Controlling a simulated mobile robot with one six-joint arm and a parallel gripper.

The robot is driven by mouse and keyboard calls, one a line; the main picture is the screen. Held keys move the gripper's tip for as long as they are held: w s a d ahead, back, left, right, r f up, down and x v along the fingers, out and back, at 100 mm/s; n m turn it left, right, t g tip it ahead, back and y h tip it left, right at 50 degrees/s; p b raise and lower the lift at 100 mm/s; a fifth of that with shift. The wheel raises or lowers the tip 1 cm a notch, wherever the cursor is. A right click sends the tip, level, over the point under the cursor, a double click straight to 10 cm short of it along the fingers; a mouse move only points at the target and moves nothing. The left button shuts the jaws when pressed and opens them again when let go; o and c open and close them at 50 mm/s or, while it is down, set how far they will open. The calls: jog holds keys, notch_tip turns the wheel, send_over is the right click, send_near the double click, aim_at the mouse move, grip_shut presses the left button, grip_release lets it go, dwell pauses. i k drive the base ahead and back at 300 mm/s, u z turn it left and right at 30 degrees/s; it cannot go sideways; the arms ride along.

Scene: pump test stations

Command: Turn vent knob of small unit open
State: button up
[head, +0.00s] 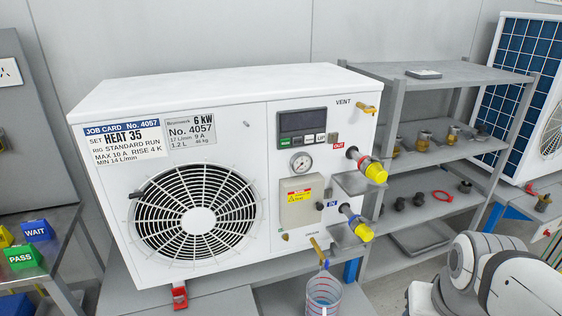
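The small unit (290,92) is a white 6 kW heat pump with a fan grille at its left front. Its vent knob (367,109) is a small yellow-brass lever at the upper right of the front, beside the word VENT. The lever lies roughly level, pointing right; I cannot tell from this whether the vent is open. My gripper is not in view. White links of my arm show at the lower right, apart from the unit.
Yellow-and-red-capped pipe fittings (371,167) stick out below the vent. A drain lever and a clear jug (323,293) are under the front. A grey shelf rack (460,74) with fittings stands right of the unit. PASS and WAIT blocks (22,256) are at the left.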

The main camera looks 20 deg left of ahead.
aim_at(368, 110)
jog(key=k, duration=1.3)
jog(key=z, duration=0.25)
jog(key=i, duration=1.75)
jog(key=u, duration=0.8)
